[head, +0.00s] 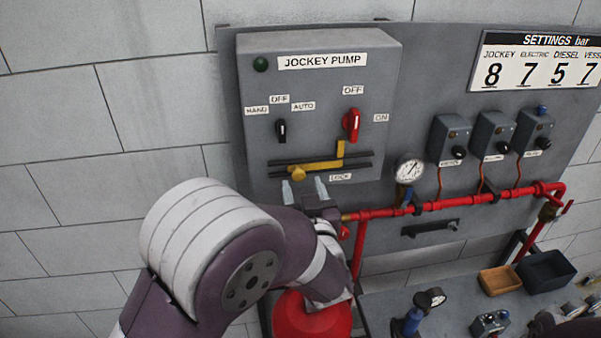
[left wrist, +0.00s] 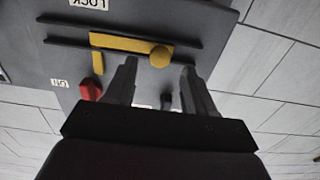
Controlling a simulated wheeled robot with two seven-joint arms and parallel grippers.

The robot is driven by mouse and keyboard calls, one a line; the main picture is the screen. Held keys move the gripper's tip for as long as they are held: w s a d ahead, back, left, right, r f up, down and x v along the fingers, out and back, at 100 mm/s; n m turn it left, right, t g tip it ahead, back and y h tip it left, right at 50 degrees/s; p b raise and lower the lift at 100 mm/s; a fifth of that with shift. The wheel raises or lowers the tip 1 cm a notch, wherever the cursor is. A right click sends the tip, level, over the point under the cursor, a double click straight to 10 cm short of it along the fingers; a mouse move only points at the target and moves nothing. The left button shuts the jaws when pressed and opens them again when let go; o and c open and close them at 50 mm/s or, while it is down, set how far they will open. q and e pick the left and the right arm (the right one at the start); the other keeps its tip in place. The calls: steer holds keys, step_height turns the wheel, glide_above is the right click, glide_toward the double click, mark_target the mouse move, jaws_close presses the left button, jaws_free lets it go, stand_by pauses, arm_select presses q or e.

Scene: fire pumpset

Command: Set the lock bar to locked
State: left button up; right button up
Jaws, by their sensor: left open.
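The lock bar (head: 318,166) is a yellow bar between two dark rails on the grey jockey pump box, above the LOCK label (head: 340,178). Its round knob (head: 298,172) is at its left end, and an upright tab (head: 340,149) rises at its right end below the red switch (head: 351,125). My left gripper (head: 304,190) is open just below the knob. In the left wrist view, which is upside down, the lock bar (left wrist: 118,43) lies beyond the open fingers (left wrist: 158,66), with the knob between them and no visible contact. My right gripper is not in view.
A small black selector (head: 281,130) is above the bar. A gauge (head: 410,168) and red pipe (head: 450,205) are to the right. A red vessel (head: 310,318) stands below my left arm. A bench (head: 385,305) holds trays and instruments.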

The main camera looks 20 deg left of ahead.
mark_target(299, 176)
arm_select(q)
steer(key=shift+p+x, duration=0.3)
steer(key=shift+x, duration=1.25)
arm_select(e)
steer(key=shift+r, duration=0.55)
arm_select(q)
jaws_close()
steer(key=w+d, duration=0.1)
steer(key=d, duration=0.1)
steer(key=w+d, duration=0.1)
steer(key=shift+w+d+b, duration=0.2)
steer(key=shift+d+b, duration=0.1)
steer(key=shift+d, duration=0.05)
steer(key=shift+s+a, duration=0.1)
steer(key=shift+a, duration=0.05)
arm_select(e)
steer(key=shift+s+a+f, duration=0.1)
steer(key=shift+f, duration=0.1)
arm_select(q)
steer(key=shift+c, duration=0.3)
jaws_free()
steer(key=shift+o, duration=0.3)
steer(key=shift+d, duration=0.25)
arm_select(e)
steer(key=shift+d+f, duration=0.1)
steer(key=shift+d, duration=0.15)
